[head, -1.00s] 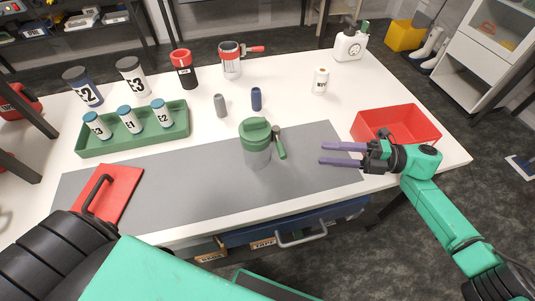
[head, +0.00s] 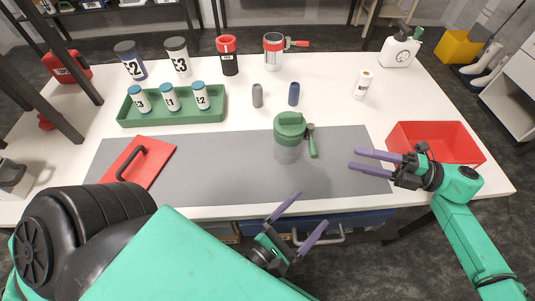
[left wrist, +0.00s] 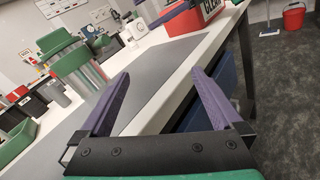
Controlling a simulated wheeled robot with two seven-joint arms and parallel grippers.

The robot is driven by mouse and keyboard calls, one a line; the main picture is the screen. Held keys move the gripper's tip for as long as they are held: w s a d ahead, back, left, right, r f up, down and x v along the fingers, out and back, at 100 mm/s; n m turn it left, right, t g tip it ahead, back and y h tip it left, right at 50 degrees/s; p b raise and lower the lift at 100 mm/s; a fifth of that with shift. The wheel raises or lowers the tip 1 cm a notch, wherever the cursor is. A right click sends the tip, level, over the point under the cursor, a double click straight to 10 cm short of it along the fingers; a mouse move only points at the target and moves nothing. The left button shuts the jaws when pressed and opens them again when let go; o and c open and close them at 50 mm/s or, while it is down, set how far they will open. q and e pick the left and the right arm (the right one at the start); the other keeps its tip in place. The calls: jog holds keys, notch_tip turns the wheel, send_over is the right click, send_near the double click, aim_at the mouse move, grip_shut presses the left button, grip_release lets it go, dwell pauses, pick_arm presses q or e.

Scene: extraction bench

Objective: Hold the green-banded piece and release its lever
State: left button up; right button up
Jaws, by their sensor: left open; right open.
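The green-banded piece (head: 288,151) stands upright on the grey mat. It has a green top, a greyish see-through body and a green lever (head: 313,143) hanging down its right side. It also shows at the left of the left wrist view (left wrist: 72,62). My left gripper (head: 312,209) is open and empty at the table's front edge, nearer me than the piece and apart from it. My right gripper (head: 353,159) is open and empty over the mat's right end, its fingers pointing left towards the lever, with a gap between.
A red-banded piece (head: 273,57) with a red lever stands at the back. A green tray (head: 152,120) holds small bottles at left. A red plate with a handle (head: 155,160) lies on the mat (head: 230,180). A red bin (head: 440,133) stands at right. Two small cylinders stand behind the piece.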

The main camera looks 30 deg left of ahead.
aim_at(284, 150)
pick_arm(q)
jog(key=a+n+y, duration=0.2)
jog(key=a+n, duration=0.1)
jog(key=a+r+n+y, duration=0.1)
jog(key=a+n+y, duration=0.2)
jog(key=a+r+n+y, duration=0.1)
jog(key=a+n+y, duration=0.1)
jog(key=a+n, duration=0.1)
jog(key=shift+a+r+t+y, duration=0.25)
jog(key=shift+a+t+y, duration=0.05)
jog(key=shift+a, duration=0.05)
jog(key=shift+w+a, duration=0.2)
jog(key=shift+a, duration=0.05)
jog(key=w, duration=0.4)
jog(key=w+a, duration=0.1)
jog(key=w, duration=0.4)
jog(key=w+a, duration=0.1)
jog(key=w, duration=0.4)
jog(key=shift+a, duration=0.2)
jog(key=shift+s, duration=0.1)
jog(key=shift+c, duration=0.3)
jog(key=c, duration=1.3)
jog(key=shift+o, duration=0.2)
